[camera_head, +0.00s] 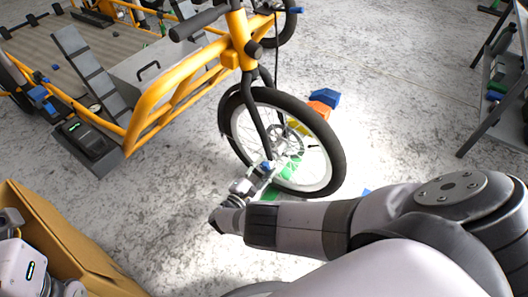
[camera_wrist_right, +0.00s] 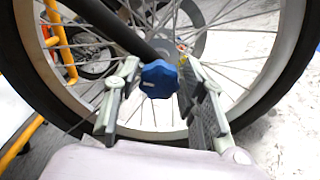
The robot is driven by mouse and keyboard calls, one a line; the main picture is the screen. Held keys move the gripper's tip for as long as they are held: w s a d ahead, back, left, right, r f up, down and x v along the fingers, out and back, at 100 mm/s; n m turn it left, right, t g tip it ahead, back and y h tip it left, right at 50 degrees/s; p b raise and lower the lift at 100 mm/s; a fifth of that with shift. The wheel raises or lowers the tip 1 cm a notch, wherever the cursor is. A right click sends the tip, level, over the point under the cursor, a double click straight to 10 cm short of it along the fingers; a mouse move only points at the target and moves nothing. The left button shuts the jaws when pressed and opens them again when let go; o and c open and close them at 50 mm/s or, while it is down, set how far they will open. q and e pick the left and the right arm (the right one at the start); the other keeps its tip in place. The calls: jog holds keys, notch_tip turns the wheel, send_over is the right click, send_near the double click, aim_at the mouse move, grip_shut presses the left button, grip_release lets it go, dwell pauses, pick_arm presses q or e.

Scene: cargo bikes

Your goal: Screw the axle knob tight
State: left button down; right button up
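The axle knob is a blue lobed knob (camera_wrist_right: 159,79) at the end of a dark fork leg, in front of the spoked wheel's hub in the right wrist view. In the head view, the knob (camera_head: 265,166) is small and partly hidden by my right gripper (camera_head: 263,173). In the right wrist view, my right gripper (camera_wrist_right: 158,77) has one finger on each side of the knob, with a visible gap on both sides, so it is open around it. The front wheel (camera_head: 331,143) stands upright under the yellow cargo bike (camera_head: 160,100).
A brown box (camera_head: 70,243) stands at the lower left. Blue and orange blocks (camera_head: 320,108) lie on the floor behind the wheel. A grey metal rack (camera_head: 487,90) stands at the right edge. The concrete floor between wheel and rack is mostly clear.

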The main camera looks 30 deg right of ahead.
jog(key=c, duration=0.8)
jog(key=shift+m, duration=1.3)
jog(key=shift+d+f+m, duration=0.1)
jog(key=shift+m, duration=0.6)
jog(key=m+b, duration=0.1)
jog(key=m, duration=0.3)
jog(key=shift+m+b, duration=0.3)
jog(key=shift+m, duration=0.1)
jog(key=o, duration=1.2)
